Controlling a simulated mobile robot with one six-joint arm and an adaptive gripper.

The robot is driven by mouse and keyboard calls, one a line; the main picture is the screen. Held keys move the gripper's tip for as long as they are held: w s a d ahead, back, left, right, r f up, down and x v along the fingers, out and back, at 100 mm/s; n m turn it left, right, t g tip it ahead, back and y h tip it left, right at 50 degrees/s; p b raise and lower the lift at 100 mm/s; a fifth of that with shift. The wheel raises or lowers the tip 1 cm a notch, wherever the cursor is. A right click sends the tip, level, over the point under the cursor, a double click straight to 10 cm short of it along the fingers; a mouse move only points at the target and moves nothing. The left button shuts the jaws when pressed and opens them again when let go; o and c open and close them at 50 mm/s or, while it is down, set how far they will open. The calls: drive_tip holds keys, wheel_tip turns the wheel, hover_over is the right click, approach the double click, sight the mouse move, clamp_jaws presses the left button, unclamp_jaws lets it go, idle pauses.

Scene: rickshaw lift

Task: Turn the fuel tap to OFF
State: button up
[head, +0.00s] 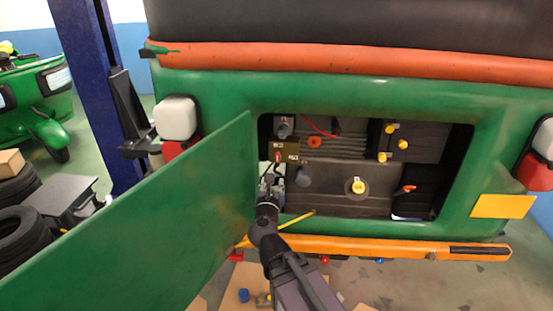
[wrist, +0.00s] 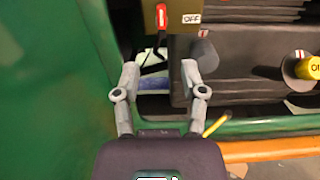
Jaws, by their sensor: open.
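The fuel tap's red lever (wrist: 161,18) with a white stripe points downward at the top of the wrist view. It sits on an olive plate (wrist: 178,48), with a white OFF label (wrist: 191,18) to the lever's right. In the head view the lever (head: 277,157) is small, at the left of the engine opening. My gripper (wrist: 160,74) is open and empty, its two fingers spread below the lever and apart from it. In the head view my gripper (head: 271,182) is just inside the opening's left edge, under the plate. Other tap labels are too small to read.
The open green door panel (head: 150,230) stands close on my arm's left. A yellow cap (head: 357,186) and an orange-red lever (head: 409,188) lie right in the bay. An orange bar (head: 400,248) and a thin yellow rod (wrist: 217,123) run below the opening.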

sight(277, 160)
drive_tip(key=shift+w+d, duration=0.1)
drive_tip(key=shift+w, duration=0.05)
drive_tip(key=w, duration=1.3)
drive_tip(key=shift+w+d, duration=0.1)
drive_tip(key=shift+d, duration=0.15)
clamp_jaws()
drive_tip(key=shift+a, duration=0.3)
drive_tip(key=shift+d, duration=0.25)
